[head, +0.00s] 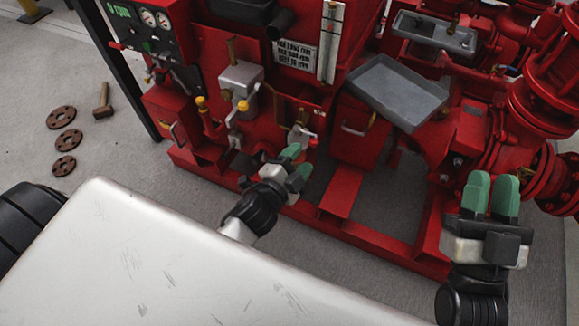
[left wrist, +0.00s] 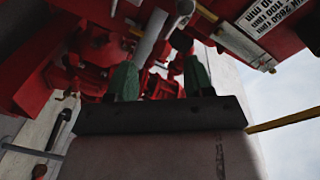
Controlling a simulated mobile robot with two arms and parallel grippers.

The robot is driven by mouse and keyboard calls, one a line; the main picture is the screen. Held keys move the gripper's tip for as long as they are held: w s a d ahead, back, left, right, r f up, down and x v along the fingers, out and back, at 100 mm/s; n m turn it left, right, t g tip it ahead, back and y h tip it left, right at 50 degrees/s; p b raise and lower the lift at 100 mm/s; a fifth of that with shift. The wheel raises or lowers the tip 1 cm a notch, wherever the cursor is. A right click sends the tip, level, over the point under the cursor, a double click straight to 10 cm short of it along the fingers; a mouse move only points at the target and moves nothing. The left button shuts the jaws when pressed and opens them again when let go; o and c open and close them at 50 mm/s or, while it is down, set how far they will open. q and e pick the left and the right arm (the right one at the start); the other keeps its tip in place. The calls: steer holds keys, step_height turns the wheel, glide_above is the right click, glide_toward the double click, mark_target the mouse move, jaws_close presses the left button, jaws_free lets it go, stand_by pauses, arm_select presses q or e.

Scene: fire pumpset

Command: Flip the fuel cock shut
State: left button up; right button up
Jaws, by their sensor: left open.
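A small brass fitting with a pale body (head: 299,130) and a red knob (head: 313,142) beside it sits low on the red pumpset; it looks like the fuel cock. Its lever's exact angle is too small to tell. My left gripper (head: 293,161) is open just below and in front of it, with no visible contact. In the left wrist view its green fingers (left wrist: 160,80) stand apart with nothing between them; a grey bar (left wrist: 152,37) and red parts lie beyond. My right gripper (head: 491,192) is at the right, its fingers close together, with nothing visible in it.
A grey metal tray (head: 395,88) lies on the pumpset to the right of the fitting. A red base frame (head: 335,228) runs along the front. Rusty flanges (head: 62,117) and a hammer (head: 103,102) lie on the floor at the left. The gauge panel (head: 150,25) is at the upper left.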

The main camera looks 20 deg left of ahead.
arm_select(q)
steer(key=shift+s+a+r, duration=0.1)
steer(key=shift+s+a, duration=0.1)
steer(key=shift+s, duration=1)
steer(key=shift+s+a, duration=0.2)
steer(key=shift+s, duration=0.95)
arm_select(e)
steer(key=shift+w+f+g, duration=0.6)
steer(key=shift+f+g, duration=0.35)
steer(key=shift+g, duration=0.05)
